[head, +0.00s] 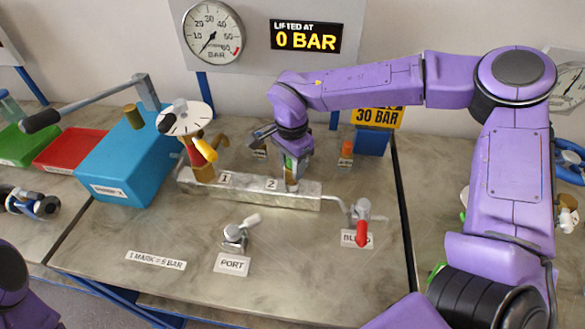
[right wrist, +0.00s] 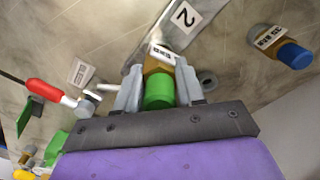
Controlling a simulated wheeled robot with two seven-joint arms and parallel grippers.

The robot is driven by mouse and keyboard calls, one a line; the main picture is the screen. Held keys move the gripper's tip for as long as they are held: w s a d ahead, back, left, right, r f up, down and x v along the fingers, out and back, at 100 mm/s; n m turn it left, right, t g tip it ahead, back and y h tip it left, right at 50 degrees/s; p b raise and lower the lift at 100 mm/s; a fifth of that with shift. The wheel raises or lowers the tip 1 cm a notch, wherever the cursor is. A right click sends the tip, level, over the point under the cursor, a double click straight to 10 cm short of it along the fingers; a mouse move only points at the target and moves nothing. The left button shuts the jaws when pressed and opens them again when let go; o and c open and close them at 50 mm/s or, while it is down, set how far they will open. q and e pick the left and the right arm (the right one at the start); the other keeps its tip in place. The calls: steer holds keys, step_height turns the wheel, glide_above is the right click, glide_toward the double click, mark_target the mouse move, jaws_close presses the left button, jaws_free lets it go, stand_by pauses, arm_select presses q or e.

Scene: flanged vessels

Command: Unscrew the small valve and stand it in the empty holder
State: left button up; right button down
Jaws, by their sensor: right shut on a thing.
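The small valve has a brass body and a green cap (right wrist: 159,91), with a white label on its side. My right gripper (head: 291,172) is shut on it over the spot marked 2 on the metal manifold block (head: 250,190). In the right wrist view the right gripper's fingers (right wrist: 160,92) stand on both sides of the valve. Its lower end meets the block or is just above it; I cannot tell which. A grey ring (right wrist: 208,81) beside the block looks like the empty holder; my gripper hides it in the head view. My left gripper is out of view.
A taller valve with a white dial (head: 185,118) stands at mark 1. A blue-capped valve (right wrist: 293,54) and an orange-capped one (head: 346,148) stand behind the block. The red bleed handle (head: 361,234) is at its right end. A blue box (head: 130,165) stands left.

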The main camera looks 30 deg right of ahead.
steer(key=shift+w+r, duration=0.3)
steer(key=shift+r, duration=0.15)
step_height(320, 180, up, 4)
steer(key=p, duration=0.5)
steer(key=shift+d+r, duration=0.1)
steer(key=c, duration=0.8)
jaws_free()
steer(key=shift+s, duration=0.1)
steer(key=shift+s+a+f, duration=0.2)
steer(key=shift+f, duration=0.05)
